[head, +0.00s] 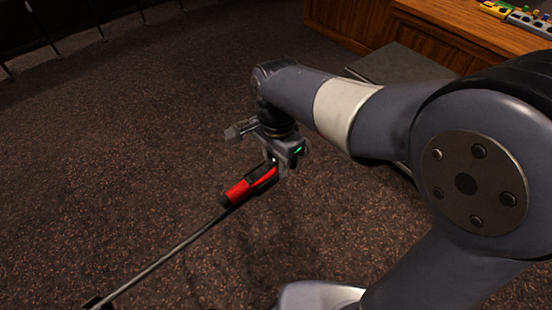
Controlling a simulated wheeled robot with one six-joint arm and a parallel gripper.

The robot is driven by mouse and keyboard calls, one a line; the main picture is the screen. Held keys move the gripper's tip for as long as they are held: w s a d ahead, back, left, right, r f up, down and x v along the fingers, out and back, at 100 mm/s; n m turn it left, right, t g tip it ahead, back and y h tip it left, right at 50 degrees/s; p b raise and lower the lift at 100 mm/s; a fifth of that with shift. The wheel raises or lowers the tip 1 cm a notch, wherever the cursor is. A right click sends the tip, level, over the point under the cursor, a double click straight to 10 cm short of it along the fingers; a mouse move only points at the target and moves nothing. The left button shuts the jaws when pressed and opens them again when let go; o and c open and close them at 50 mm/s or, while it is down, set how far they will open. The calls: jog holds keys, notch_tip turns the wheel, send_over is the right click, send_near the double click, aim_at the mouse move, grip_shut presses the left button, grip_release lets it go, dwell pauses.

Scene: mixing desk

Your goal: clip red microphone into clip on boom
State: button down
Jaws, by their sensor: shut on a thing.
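The red microphone (242,190) is in the middle of the head view. It has a red body and a dark part towards my gripper. My gripper (268,172) is shut on its upper right end and holds it tilted, above the floor. A thin grey boom (165,256) slants from the lower left up to the microphone's lower left end. A small dark piece (225,201), perhaps the clip, shows where they meet. I cannot tell whether the microphone sits in the clip or only overlaps it in this view.
A wooden desk (350,22) stands at the top right, with small coloured gear (519,17) on it. A dark grey flat-topped thing (395,64) stands behind my arm. Thin dark legs (98,28) show at the top left. The brown speckled carpet (110,140) is otherwise clear on the left.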

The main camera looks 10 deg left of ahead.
dwell(0.3)
jog(key=c, duration=0.6)
grip_release()
jog(key=shift+o, duration=0.2)
jog(key=shift+r, duration=0.1)
jog(key=shift+r+p, duration=3.1)
jog(key=shift+r, duration=0.35)
jog(key=shift+f, duration=0.15)
notch_tip(320, 180, down, 7)
jog(key=b, duration=0.6)
jog(key=shift+r, duration=0.35)
